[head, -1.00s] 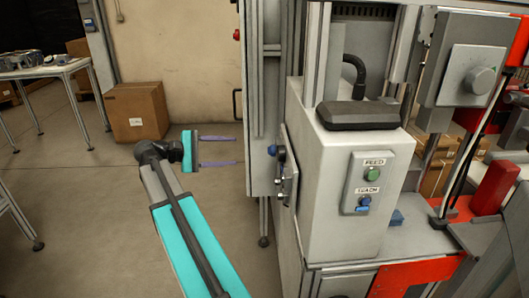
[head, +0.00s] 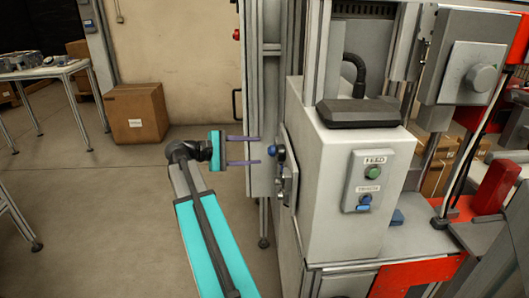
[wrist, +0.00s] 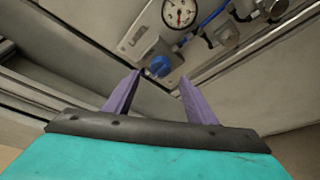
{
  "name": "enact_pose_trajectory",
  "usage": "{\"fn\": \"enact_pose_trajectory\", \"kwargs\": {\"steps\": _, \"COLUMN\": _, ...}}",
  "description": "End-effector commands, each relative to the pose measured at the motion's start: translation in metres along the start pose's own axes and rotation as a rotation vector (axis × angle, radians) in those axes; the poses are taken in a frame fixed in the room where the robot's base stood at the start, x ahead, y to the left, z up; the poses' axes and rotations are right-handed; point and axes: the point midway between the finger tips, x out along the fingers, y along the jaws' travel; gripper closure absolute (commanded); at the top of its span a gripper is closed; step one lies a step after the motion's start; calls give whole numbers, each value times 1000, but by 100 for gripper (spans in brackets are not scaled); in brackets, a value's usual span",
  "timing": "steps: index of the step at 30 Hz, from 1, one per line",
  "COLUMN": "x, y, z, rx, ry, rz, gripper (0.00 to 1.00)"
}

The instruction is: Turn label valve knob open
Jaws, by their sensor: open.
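A blue knob (wrist: 159,66) sits on a light metal plate on the machine's side in the wrist view, below a round gauge (wrist: 179,13). In the head view a small blue part, which looks like this knob (head: 272,150), shows at the left edge of the machine. My gripper (head: 259,150) has its two purple fingers spread and pointing right at it. In the wrist view my gripper (wrist: 160,76) shows the knob between and just beyond the fingertips. I see no contact. The knob's turn position and any label are unclear.
A blue hose (wrist: 203,24) and metal fittings (wrist: 272,8) lie right of the knob. A grey upright frame (head: 262,90) stands close by the fingers. A white machine housing (head: 330,215) with a button box (head: 363,181) stands to the right. Open floor lies left of my arm.

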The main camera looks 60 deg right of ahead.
Motion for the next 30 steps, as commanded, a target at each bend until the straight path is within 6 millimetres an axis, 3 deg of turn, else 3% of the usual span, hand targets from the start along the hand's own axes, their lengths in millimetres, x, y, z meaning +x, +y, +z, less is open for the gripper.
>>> {"fn": "enact_pose_trajectory", "kwargs": {"steps": 10, "x": 41, "y": -1, "z": 0, "rx": 0, "ry": -1, "rz": 0, "gripper": 49}}
{"fn": "enact_pose_trajectory", "kwargs": {"steps": 23, "x": 48, "y": 0, "z": 0, "rx": 0, "ry": 0, "rz": 0, "gripper": 49}}
{"fn": "enact_pose_trajectory", "kwargs": {"steps": 30, "x": 48, "y": 0, "z": 0, "rx": 0, "ry": 0, "rz": 0, "gripper": 86}}
